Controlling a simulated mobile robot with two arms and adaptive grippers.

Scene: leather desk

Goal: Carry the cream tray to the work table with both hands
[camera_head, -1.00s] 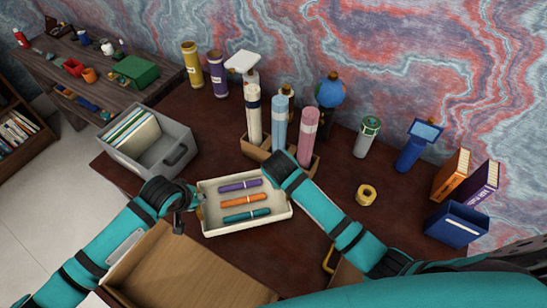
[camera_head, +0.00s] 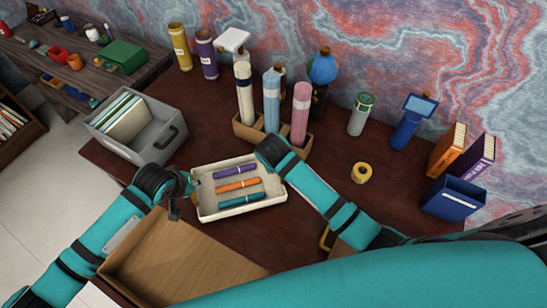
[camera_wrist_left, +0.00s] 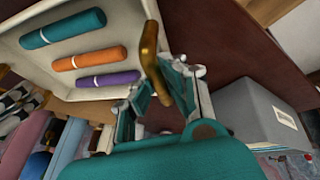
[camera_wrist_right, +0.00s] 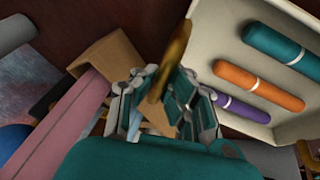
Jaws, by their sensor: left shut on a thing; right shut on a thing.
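The cream tray (camera_head: 210,207) is at the middle of the dark red desk, with a purple, an orange and a teal marker lying in it. My left gripper (camera_head: 183,188) is at its left end, shut on a brass-coloured handle (camera_wrist_left: 152,62). My right gripper (camera_wrist_right: 168,95) is at the opposite end, shut on the other brass-coloured handle (camera_wrist_right: 172,66). In the head view my right forearm and wrist largely hide that grip. The tray looks about level. I cannot tell whether it touches the desk.
A grey bin (camera_head: 150,152) with folders stands left of the tray. A holder (camera_head: 246,133) with tall tubes stands close behind it. An open wooden box (camera_head: 180,255) is in front. A yellow tape roll (camera_head: 361,173) lies right. A wooden table (camera_head: 72,70) with small items is at back left.

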